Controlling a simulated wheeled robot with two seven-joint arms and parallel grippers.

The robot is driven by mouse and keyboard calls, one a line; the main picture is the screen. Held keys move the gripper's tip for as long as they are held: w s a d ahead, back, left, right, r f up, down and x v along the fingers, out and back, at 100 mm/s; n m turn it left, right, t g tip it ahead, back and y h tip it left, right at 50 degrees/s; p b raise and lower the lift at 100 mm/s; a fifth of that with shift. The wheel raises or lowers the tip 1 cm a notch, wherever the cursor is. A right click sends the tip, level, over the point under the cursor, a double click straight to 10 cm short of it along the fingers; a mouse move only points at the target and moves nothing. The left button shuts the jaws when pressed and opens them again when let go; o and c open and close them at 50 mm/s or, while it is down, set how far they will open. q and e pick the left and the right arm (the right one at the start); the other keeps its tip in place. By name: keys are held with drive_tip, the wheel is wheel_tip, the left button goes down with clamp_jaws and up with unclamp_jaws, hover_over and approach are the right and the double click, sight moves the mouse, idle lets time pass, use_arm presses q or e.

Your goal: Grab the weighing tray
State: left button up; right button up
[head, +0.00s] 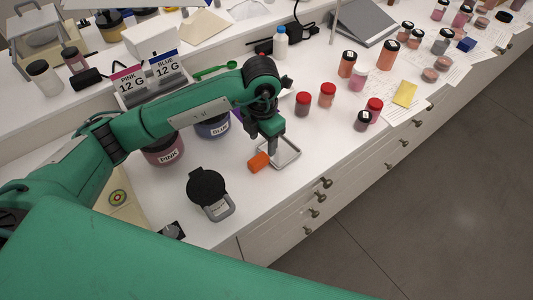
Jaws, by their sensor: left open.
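The weighing tray (292,159) looks like a small, shallow, pale grey square tray lying on the white counter near its front edge. My left gripper (273,146) points down over the tray's back left part and hides some of it. Its jaws are open, but the fingers are small here, and I cannot tell whether they touch the tray or straddle its rim. My right gripper is not in view.
An orange piece (258,162) lies at the tray's left side. A black-lidded item (206,187) is further left. PINK (165,153) and BLUE (212,128) jars stand behind my left arm. Red-capped jars (327,94) stand right of the tray. Drawer handles (326,183) project below the counter edge.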

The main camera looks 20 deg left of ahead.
sight(264, 155)
use_arm(q)
drive_tip(key=shift+f, duration=0.55)
drive_tip(key=shift+f+p, duration=0.4)
drive_tip(key=shift+p, duration=0.1)
wheel_tip(264, 155, down, 3)
drive_tip(key=shift+d+f+p, duration=0.1)
drive_tip(key=shift+f+p, duration=0.1)
drive_tip(key=shift+p, duration=0.55)
drive_tip(key=shift+f, duration=0.4)
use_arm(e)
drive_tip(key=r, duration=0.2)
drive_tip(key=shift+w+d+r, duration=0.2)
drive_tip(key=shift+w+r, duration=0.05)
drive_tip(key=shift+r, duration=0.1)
use_arm(q)
drive_tip(key=shift+c, duration=0.2)
clamp_jaws()
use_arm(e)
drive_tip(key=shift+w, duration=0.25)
use_arm(q)
drive_tip(key=shift+r, duration=0.1)
